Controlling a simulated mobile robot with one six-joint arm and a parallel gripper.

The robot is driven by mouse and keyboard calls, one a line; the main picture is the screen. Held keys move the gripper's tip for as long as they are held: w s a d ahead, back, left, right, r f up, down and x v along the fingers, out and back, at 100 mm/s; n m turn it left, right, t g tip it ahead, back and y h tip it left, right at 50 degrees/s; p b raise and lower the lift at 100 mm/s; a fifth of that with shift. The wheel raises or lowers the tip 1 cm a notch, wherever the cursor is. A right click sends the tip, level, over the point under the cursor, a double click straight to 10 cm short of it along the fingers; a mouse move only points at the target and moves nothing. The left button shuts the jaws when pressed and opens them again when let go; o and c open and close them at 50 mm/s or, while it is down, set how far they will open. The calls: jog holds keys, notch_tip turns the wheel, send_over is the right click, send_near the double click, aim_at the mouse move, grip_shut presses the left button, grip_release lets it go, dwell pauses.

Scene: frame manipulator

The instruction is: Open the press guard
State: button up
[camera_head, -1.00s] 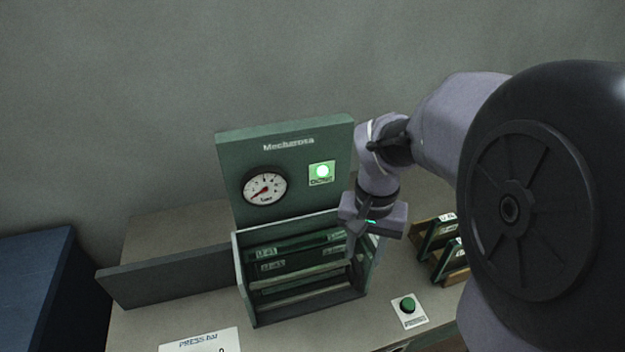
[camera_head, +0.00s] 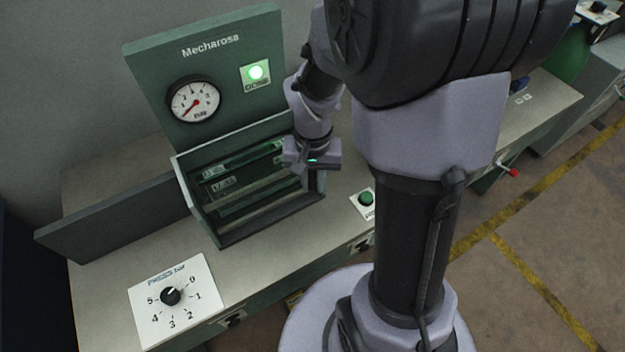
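The press (camera_head: 145,62) is a green box with an upright back panel marked "Mecharosa", a gauge (camera_head: 194,101) and a lit green lamp (camera_head: 258,73) labelled DONE. A flat dark panel (camera_head: 115,222), which looks like the guard, stands out to the left of the box. The box front is open, and frame bars (camera_head: 235,183) with labelled plates show inside. My gripper (camera_head: 311,172) is at the right end of the box, pointing down, apart from the dark panel. Its fingertips are small and dark, so I cannot tell whether they are open or hold anything.
A PRESS bar dial (camera_head: 171,296) lies on the bench front left. A green push button (camera_head: 366,199) sits right of the press. My arm blocks the bench behind it. A red-knobbed lever (camera_head: 514,173) shows at right. Yellow-lined floor (camera_head: 540,235) is clear there.

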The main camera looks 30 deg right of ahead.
grip_shut()
dwell(1.1)
jog(key=a+b, duration=0.2)
jog(key=a, duration=3)
jog(key=shift+a+b, duration=0.2)
jog(key=shift+b, duration=0.15)
jog(key=o, duration=0.6)
grip_release()
